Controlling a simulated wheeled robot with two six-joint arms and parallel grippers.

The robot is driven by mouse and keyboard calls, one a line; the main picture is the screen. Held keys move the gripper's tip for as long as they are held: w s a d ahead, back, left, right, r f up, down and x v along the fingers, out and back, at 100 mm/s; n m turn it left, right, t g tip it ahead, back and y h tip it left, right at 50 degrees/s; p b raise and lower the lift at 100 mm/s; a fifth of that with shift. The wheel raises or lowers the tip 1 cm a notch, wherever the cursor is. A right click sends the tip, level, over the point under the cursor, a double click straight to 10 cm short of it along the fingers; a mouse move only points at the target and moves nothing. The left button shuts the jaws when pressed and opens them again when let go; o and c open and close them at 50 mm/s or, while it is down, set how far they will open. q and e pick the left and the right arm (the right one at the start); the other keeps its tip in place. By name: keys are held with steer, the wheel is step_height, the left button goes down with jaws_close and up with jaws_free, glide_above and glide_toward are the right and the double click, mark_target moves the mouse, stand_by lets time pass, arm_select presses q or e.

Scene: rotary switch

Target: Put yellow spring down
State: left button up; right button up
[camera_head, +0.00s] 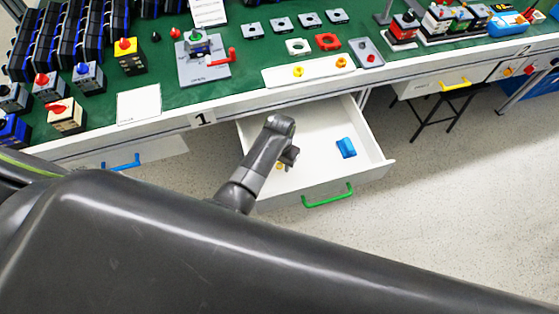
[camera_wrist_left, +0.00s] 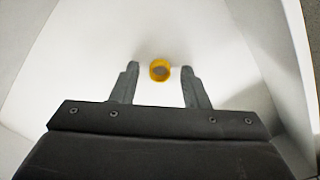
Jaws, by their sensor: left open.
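The yellow spring (camera_head: 281,166) is a small yellow ring lying on the white floor of the open drawer (camera_head: 376,160). In the left wrist view the yellow spring (camera_wrist_left: 160,70) shows between and slightly beyond the two fingertips, with clear gaps on both sides. My left gripper (camera_head: 289,162) is inside the drawer, partly hiding the spring in the head view. Its fingers (camera_wrist_left: 159,72) are spread wide in the left wrist view and hold nothing. My right gripper is not in view.
A blue block (camera_head: 346,148) lies in the drawer to the right of the gripper. The drawer has a green front handle (camera_head: 328,196). The green-topped bench (camera_head: 270,70) above carries switches and trays. A white board (camera_head: 308,71) lies near its front edge.

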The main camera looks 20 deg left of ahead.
arm_select(q)
step_height(320, 180, up, 12)
steer(key=p, duration=0.2)
steer(key=shift+r, duration=0.15)
stand_by(0.6)
